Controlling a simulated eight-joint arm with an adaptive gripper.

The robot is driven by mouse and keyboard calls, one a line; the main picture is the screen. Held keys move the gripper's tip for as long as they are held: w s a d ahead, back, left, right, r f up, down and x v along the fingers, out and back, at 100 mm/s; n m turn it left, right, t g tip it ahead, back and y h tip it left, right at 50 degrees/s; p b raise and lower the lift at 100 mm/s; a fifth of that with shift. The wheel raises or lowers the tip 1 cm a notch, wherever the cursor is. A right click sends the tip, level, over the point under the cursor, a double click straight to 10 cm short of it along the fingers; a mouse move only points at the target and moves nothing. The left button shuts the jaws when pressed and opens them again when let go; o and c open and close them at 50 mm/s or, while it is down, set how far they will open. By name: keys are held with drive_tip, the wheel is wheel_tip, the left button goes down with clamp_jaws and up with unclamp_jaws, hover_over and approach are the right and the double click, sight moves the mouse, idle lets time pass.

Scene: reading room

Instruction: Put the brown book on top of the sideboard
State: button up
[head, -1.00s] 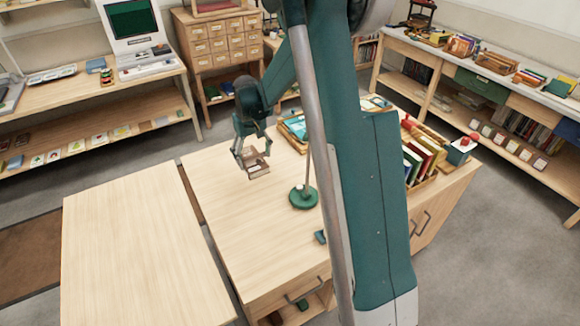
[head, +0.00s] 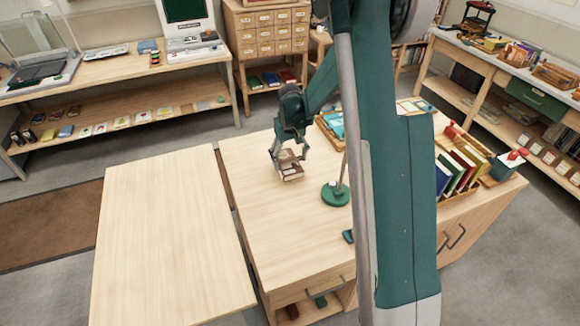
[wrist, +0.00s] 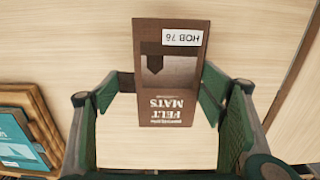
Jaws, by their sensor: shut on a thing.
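The brown book (head: 291,169) is held between the two fingers of my gripper (head: 289,157). In the wrist view the book (wrist: 165,115) shows a dark brown cover with a pale label and upside-down "FELT MATS" lettering. The gripper fingers (wrist: 168,85) close on it from both sides. The book is over the light wooden top of the cabinet with drawers and doors, which looks like the sideboard (head: 265,215). I cannot tell whether the book touches that top.
A green lamp base (head: 335,194) stands just right of the book. A separate bare table (head: 165,235) stands to the left. The cabinet's front left top is clear.

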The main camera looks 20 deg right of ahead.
sight(290, 161)
drive_tip(key=shift+f, duration=1.8)
drive_tip(key=shift+f+b, duration=0.2)
drive_tip(key=shift+b, duration=0.15)
drive_tip(key=o, duration=1.1)
drive_tip(key=shift+c, duration=0.2)
drive_tip(key=shift+r, duration=0.15)
wheel_tip(290, 161, up, 12)
drive_tip(key=shift+r+p, duration=0.1)
drive_tip(key=shift+p, duration=0.7)
